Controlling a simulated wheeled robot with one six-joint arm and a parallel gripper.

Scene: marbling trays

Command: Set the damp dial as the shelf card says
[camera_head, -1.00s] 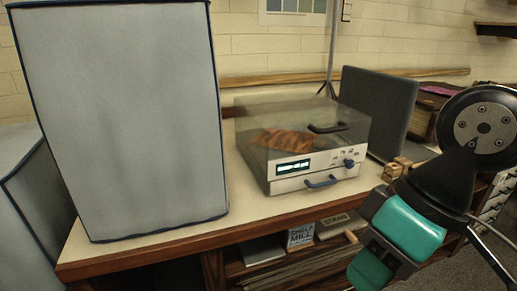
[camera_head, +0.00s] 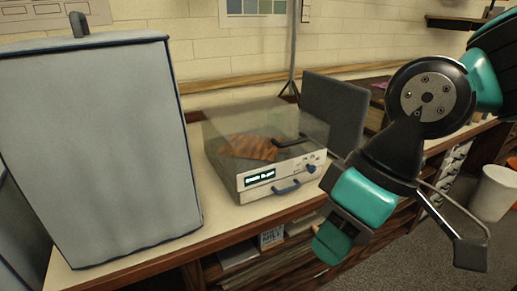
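A white box-shaped machine (camera_head: 275,188) with a clear lid stands on the bench. A brown patterned piece lies under the lid. No card is readable; a small lettered block (camera_head: 271,237) stands on the shelf under the bench. My gripper (camera_head: 345,222), black and teal, is in front of the bench, right of and nearer than the machine. Its finger opening cannot be made out.
A tall grey covered box (camera_head: 105,150) fills the bench's left side. A dark grey panel (camera_head: 336,108) stands behind the machine at the right. A whitish bin (camera_head: 494,193) is on the floor at the far right. The bench strip before the machine is clear.

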